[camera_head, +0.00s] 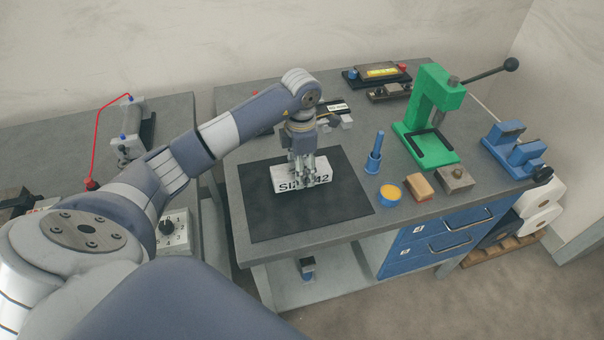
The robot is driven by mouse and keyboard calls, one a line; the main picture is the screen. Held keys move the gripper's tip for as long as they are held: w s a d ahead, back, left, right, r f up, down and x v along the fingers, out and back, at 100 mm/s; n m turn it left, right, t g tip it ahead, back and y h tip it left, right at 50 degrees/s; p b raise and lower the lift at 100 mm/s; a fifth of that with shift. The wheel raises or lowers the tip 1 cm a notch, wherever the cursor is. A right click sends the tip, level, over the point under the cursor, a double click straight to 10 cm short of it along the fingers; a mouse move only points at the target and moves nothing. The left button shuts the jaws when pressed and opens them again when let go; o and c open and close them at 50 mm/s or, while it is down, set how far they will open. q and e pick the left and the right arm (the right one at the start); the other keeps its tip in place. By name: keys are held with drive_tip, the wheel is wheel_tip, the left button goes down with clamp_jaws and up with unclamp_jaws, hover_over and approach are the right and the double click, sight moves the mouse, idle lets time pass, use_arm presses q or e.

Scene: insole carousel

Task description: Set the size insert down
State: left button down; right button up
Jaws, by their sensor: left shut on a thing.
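The size insert (320,173) is a white block with black lettering that reads partly "SIZ" and "42". It is at the black mat (270,222) on the grey workbench. My left gripper (304,182) points down over the insert and is shut on it, with its fingers covering the middle of the lettering. The insert looks level and low over the mat; I cannot tell whether it touches the mat. My right gripper is not in view.
Right of the mat stand a blue post (375,155), a yellow-topped tin (390,193), a wooden block (419,187) and a grey metal block (455,178). A green lever press (437,110) and a blue fixture (514,150) stand farther right. The mat's front is clear.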

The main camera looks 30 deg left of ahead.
use_arm(q)
drive_tip(key=shift+w+f+p, duration=0.15)
drive_tip(key=shift+f+p, duration=0.75)
drive_tip(key=shift+f, duration=0.9)
drive_tip(key=c, duration=0.7)
unclamp_jaws()
drive_tip(key=shift+r, duration=0.1)
drive_tip(key=shift+r, duration=0.2)
wheel_tip(320, 180, up, 10)
drive_tip(key=b, duration=0.3)
drive_tip(key=shift+r+b, duration=0.25)
drive_tip(key=shift+b, duration=0.05)
drive_tip(key=shift+r, duration=0.55)
